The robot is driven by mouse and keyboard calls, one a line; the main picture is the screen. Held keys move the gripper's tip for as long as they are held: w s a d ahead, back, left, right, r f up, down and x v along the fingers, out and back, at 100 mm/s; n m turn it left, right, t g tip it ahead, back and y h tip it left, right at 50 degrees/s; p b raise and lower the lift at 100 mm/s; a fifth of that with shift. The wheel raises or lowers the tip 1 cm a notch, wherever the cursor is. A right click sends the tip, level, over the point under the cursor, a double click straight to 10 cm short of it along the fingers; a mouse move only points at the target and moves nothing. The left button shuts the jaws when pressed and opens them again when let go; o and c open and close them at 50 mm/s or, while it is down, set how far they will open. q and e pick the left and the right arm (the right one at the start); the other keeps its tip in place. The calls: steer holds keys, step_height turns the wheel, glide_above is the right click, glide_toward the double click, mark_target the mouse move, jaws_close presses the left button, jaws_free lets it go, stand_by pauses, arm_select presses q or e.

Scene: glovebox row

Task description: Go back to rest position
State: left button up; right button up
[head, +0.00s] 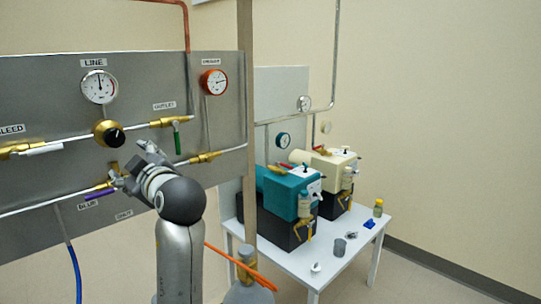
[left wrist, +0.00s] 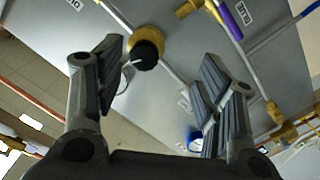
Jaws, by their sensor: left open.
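My left gripper (head: 130,162) is raised in front of the grey gas panel (head: 60,225), below the brass regulator with a black knob (head: 108,133). In the left wrist view the gripper (left wrist: 160,68) is open with nothing between its fingers. The black knob (left wrist: 147,54) shows beyond the finger gap, nearer the left finger. A purple valve handle (head: 98,195) lies along the lower pipe, just left of the gripper in the head view; it also shows at the top of the left wrist view (left wrist: 231,20). I cannot tell whether the gripper touches anything. My right gripper is in neither view.
The panel carries a white-faced gauge (head: 99,87), a red gauge (head: 214,82) and a green handle (head: 177,139). A post (head: 247,120) stands at its right edge. A white table (head: 335,262) with teal (head: 287,190) and cream machines (head: 328,165) stands right. Floor beyond is clear.

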arm_select(q)
steer(key=s+d+f+m+g+h, duration=0.1)
steer(key=s+f+m+h, duration=0.15)
steer(key=f, duration=0.75)
steer(key=s+d+f+m+h, duration=0.15)
steer(key=s+f+m, duration=0.25)
steer(key=f, duration=0.6)
steer(key=s+d+f+m+g+h, duration=0.1)
steer(key=s+f+m+h, duration=0.2)
steer(key=f, duration=0.7)
steer(key=s+d+f+m+g+h, duration=0.3)
steer(key=s+d+f+m, duration=0.15)
steer(key=s+f, duration=0.65)
steer(key=s+d+f+m+g+h, duration=0.4)
steer(key=s+f, duration=0.3)
steer(key=s, duration=0.7)
step_height(320, 180, down, 26)
steer(key=s+m, duration=0.1)
steer(key=s, duration=0.2)
steer(key=s+a+f+g+y, duration=0.1)
steer(key=s+a+f, duration=0.1)
steer(key=s+f, duration=1.2)
steer(key=shift+s+a+f+g, duration=0.3)
steer(key=shift+s+a+f, duration=0.1)
steer(key=shift+s, duration=0.4)
